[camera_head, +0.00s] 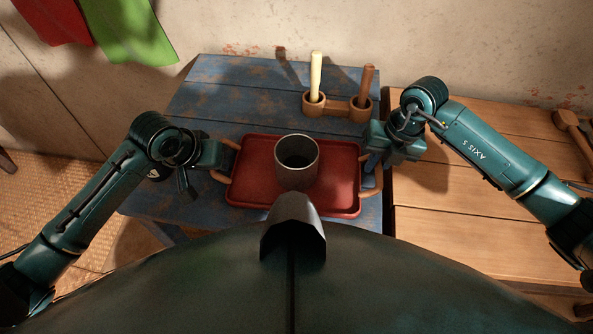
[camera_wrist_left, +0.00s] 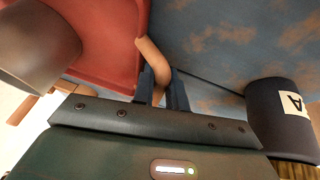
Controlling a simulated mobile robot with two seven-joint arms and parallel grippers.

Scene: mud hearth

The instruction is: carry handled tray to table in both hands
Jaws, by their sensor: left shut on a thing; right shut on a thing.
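The red tray (camera_head: 250,182) with a wooden handle at each end is over the blue table (camera_head: 225,90) in the head view; I cannot tell whether it touches the top. A grey metal cup (camera_head: 297,165) stands upright on it. My left gripper (camera_head: 222,160) is at the tray's left end, shut on that handle. The left wrist view shows the fingers (camera_wrist_left: 162,88) closed around the wooden handle (camera_wrist_left: 152,58), with the red tray (camera_wrist_left: 105,40) and part of the cup (camera_wrist_left: 35,45) beside it. My right gripper (camera_head: 372,160) is shut on the right handle (camera_head: 374,184).
A wooden holder (camera_head: 340,107) with two upright wooden-handled tools stands on the blue table behind the tray. A wooden bench (camera_head: 450,205) adjoins on the right, with a wooden mallet (camera_head: 570,125) at its far right. Red and green cloths (camera_head: 128,30) hang on the wall.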

